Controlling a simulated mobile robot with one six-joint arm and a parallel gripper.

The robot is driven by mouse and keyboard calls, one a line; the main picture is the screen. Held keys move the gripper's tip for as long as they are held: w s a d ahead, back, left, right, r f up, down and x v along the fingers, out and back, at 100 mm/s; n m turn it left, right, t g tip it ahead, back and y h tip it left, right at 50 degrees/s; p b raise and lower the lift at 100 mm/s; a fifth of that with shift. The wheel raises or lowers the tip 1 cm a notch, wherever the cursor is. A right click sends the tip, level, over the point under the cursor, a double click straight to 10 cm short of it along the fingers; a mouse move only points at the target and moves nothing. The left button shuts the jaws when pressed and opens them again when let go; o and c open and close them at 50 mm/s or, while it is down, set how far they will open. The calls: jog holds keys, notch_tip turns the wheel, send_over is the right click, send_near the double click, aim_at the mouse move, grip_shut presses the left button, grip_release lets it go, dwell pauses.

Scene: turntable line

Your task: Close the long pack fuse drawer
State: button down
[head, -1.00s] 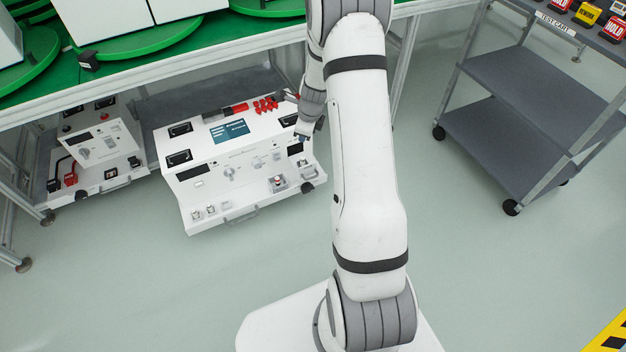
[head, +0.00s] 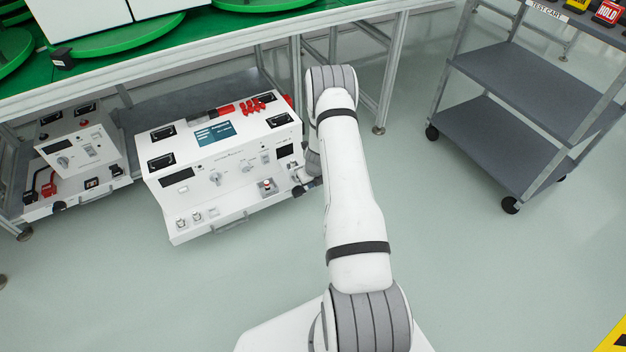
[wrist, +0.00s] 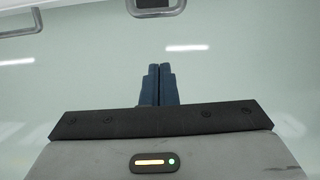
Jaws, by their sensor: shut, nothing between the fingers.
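A long white test unit (head: 222,165) sits on the low shelf under the bench. Its low front section (head: 183,237), with a bar handle (head: 230,224), sticks out toward me; I take this as the fuse drawer, but no label is readable. My gripper's blue fingers (wrist: 157,84) are shut together and empty in the wrist view. In the head view my wrist is beside the unit's right front corner, and the fingertips are hidden or too small to make out. In the wrist view a dark rectangular handle-like part (wrist: 157,6) lies beyond the fingertips, apart from them.
A smaller white unit (head: 85,160) with its own protruding front stands to the left. The green-topped bench (head: 225,38) overhangs both units. A grey cart (head: 520,80) stands at the right. The floor (head: 150,290) in front of the units is clear.

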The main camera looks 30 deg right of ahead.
jog(key=w+f, duration=0.1)
jog(key=w, duration=0.2)
jog(key=w+f+b, duration=0.1)
jog(key=shift+w+a+f, duration=0.15)
jog(key=shift+f, duration=0.2)
